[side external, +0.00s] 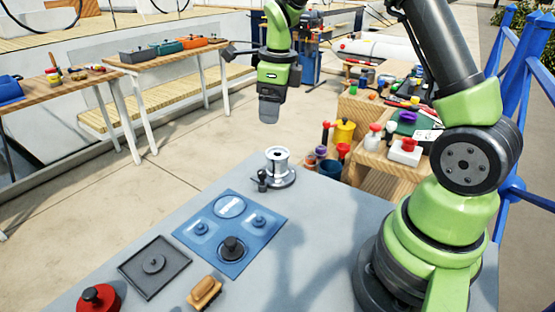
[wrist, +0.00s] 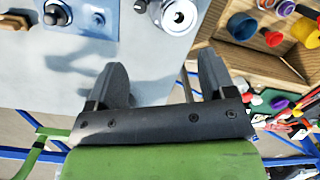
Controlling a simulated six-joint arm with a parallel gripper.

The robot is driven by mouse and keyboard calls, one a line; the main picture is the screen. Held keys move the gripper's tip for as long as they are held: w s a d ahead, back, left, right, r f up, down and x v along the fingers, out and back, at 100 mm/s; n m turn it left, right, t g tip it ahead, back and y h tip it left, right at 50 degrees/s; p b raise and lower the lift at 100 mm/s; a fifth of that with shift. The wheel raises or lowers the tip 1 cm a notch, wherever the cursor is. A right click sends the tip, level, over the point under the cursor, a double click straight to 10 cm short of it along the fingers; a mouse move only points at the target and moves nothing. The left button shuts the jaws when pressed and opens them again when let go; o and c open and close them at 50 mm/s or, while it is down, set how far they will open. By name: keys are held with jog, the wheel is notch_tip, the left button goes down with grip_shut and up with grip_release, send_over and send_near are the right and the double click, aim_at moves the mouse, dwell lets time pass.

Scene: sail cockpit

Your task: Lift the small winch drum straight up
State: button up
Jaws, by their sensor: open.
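A silver winch drum (side external: 278,161) stands upright on a round base near the far edge of the grey table (side external: 330,215). It also shows at the top of the wrist view (wrist: 178,16), partly cut off by the frame edge. A small dark-knobbed handle (side external: 262,180) stands right beside its base. My gripper (side external: 269,110) hangs above and beyond the drum, apart from it. In the wrist view my two dark fingers (wrist: 162,75) are spread with nothing between them. The drum lies ahead of the fingertips there.
A blue panel (side external: 228,234) with several round pieces lies in front of the drum. A dark square plate (side external: 154,265), a wooden-handled brush (side external: 205,292) and a red knob (side external: 98,298) are nearer. A wooden bench (side external: 398,166) with several coloured items stands right behind the table.

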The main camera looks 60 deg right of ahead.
aim_at(277, 154)
jog(key=d+f+m, duration=0.1)
jog(key=f, duration=0.1)
jog(key=d+f+m, duration=0.1)
jog(key=f+m, duration=0.1)
jog(key=w+f+m+g, duration=0.1)
jog(key=f, duration=0.1)
jog(key=shift+d+m, duration=0.4)
jog(key=shift+m, duration=0.3)
notch_tip(277, 154, down, 4)
jog(key=shift+d+f, duration=0.1)
jog(key=shift+f, duration=0.15)
notch_tip(277, 154, down, 6)
jog(key=shift+w+d+r, duration=0.1)
jog(key=shift+w+d, duration=0.05)
jog(key=c, duration=0.8)
jog(key=shift+r, duration=0.1)
notch_tip(277, 154, up, 10)
jog(key=shift+f, duration=0.1)
